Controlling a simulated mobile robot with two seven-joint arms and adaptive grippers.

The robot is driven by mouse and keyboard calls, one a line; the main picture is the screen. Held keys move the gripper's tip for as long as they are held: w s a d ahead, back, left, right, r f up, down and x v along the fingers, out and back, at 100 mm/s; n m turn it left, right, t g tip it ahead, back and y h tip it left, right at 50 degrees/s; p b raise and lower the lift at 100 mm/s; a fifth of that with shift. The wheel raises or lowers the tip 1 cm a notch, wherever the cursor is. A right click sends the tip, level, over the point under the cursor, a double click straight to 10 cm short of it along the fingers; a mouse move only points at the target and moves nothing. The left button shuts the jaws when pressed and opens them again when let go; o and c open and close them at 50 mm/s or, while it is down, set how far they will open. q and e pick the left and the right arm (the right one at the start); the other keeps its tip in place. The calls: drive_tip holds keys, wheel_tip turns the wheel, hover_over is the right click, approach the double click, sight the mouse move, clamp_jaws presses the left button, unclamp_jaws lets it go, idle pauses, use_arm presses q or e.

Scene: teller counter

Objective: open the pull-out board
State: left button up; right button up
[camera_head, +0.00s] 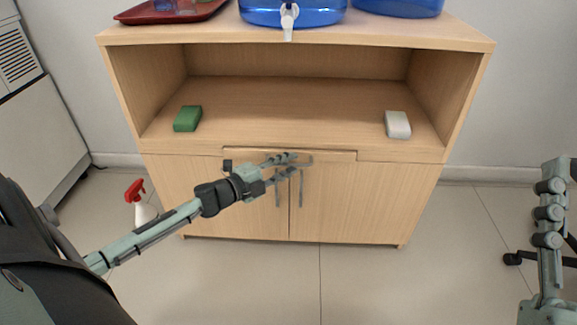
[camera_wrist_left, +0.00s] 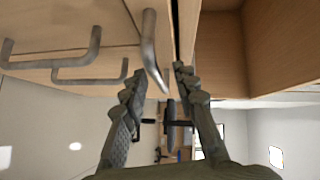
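The pull-out board (camera_head: 335,155) is a thin wooden front set between the open shelf and the two doors of the cabinet. It looks closed, its front close to flush with the cabinet. My left gripper (camera_head: 298,160) is at the middle of the board, over its metal handle (camera_head: 311,160). In the left wrist view the handle (camera_wrist_left: 150,45) reaches between the tips of the left gripper (camera_wrist_left: 160,72), which are apart. I cannot tell whether a finger touches it. My right arm shows at the right edge, but its gripper is not in view.
Two vertical door handles (camera_head: 301,190) hang just below the board. A green block (camera_head: 187,118) and a white block (camera_head: 397,125) lie on the shelf. A spray bottle (camera_head: 143,208) stands on the floor at left. The floor before the cabinet is clear.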

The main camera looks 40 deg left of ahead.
use_arm(q)
drive_tip(key=shift+w, duration=0.25)
drive_tip(key=shift+c, duration=0.2)
clamp_jaws()
